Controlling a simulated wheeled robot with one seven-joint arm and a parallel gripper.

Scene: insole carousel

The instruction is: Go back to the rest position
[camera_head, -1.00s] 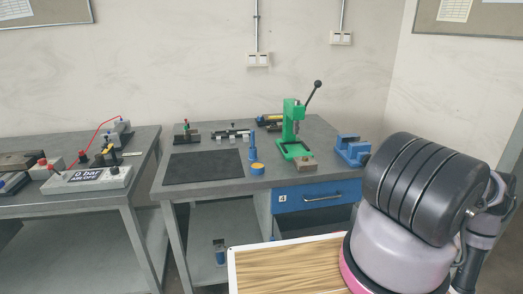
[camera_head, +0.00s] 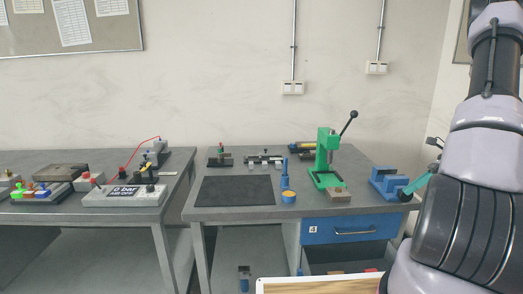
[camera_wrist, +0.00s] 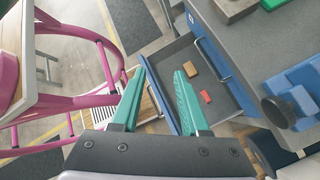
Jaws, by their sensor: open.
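My gripper shows in the wrist view (camera_wrist: 160,74) as two teal fingers, spread apart with nothing between them. In that view the fingers point toward an open drawer (camera_wrist: 219,95), which lies beyond and to the right of the tips. In the head view a teal part of my gripper (camera_head: 417,186) shows beside the blue vise (camera_head: 387,182) at the right end of the bench; most of my gripper is hidden behind my arm. My arm fills the right edge of that view.
The open drawer, with a tan block (camera_wrist: 190,70) and a red block (camera_wrist: 205,97), sits below the blue drawer front (camera_head: 350,229). A green press (camera_head: 325,160) stands on the bench (camera_head: 235,213). A pink frame (camera_wrist: 110,60) is left of my fingers.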

